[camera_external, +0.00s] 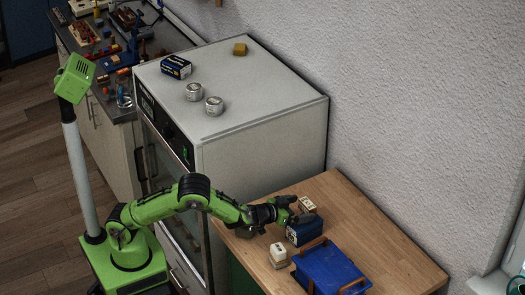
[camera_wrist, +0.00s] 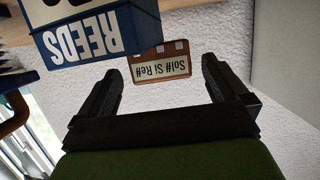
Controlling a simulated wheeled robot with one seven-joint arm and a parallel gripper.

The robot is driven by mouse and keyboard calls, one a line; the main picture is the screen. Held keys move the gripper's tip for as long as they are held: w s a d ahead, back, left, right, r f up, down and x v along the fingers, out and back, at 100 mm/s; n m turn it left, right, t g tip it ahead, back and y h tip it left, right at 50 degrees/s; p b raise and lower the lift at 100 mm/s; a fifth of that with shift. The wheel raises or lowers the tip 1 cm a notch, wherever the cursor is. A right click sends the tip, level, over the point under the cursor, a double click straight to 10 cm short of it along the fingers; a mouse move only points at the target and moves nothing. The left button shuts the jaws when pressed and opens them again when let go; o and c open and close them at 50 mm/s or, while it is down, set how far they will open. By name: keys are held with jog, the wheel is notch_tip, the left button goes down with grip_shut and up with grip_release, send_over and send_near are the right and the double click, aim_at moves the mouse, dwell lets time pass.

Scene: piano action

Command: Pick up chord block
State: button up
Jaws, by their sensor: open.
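A chord block, a small wooden block with a cream label reading "Sol# Si Re#" (camera_wrist: 162,66), shows upside down between my open fingers in the wrist view. It appears to lie beyond the fingertips, with no contact visible. In the external view a light-labelled block, likely the same one (camera_external: 308,204), lies on the wooden counter just right of my gripper (camera_external: 293,211). My gripper (camera_wrist: 160,76) is open and empty, held low over the counter. A second pale block (camera_external: 278,252) lies nearer the front; its label is too small to read.
A blue "REEDS" box (camera_wrist: 90,32) stands close beside the labelled block; it also shows in the external view (camera_external: 300,232). A blue case with brown straps (camera_external: 328,269) lies in front. The wooden counter (camera_external: 385,250) is clear at right. A white cabinet (camera_external: 262,100) rises behind.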

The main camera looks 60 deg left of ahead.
aim_at(312, 206)
jog(key=x, duration=0.6)
jog(key=shift+s+r, duration=0.1)
jog(key=shift+s, duration=0.05)
jog(key=c, duration=1.1)
notch_tip(312, 206, up, 11)
jog(key=p, duration=0.4)
notch_tip(312, 206, down, 11)
jog(key=shift+r+b, duration=0.1)
jog(key=shift+b, duration=0.7)
